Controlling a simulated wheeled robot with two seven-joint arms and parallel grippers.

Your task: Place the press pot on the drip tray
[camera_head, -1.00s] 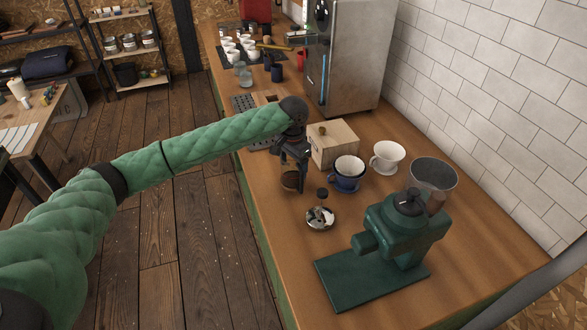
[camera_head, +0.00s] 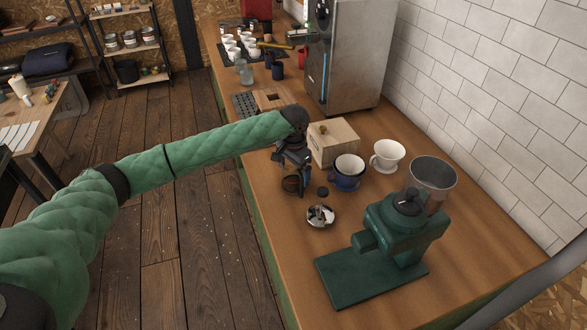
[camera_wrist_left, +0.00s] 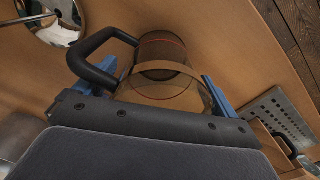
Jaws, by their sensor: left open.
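The press pot (camera_head: 291,185) stands near the counter's left edge, partly hidden by my left gripper (camera_head: 299,176). In the left wrist view the see-through pot (camera_wrist_left: 162,55) has a dark lower part, a pale band and a black handle (camera_wrist_left: 90,62) to the left. The blue fingers of my left gripper (camera_wrist_left: 150,88) are apart on either side of the pot, not closed on it. The perforated metal drip tray (camera_head: 243,104) lies further back on the counter, left of the steel machine. It also shows at right in the left wrist view (camera_wrist_left: 272,118).
A wooden box (camera_head: 333,142), a dark blue cup (camera_head: 347,178) and a white cup (camera_head: 387,156) stand right of the gripper. A round shiny piece with a black knob (camera_head: 320,216) and a green grinder (camera_head: 395,235) are nearer. The steel machine (camera_head: 350,60) stands behind.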

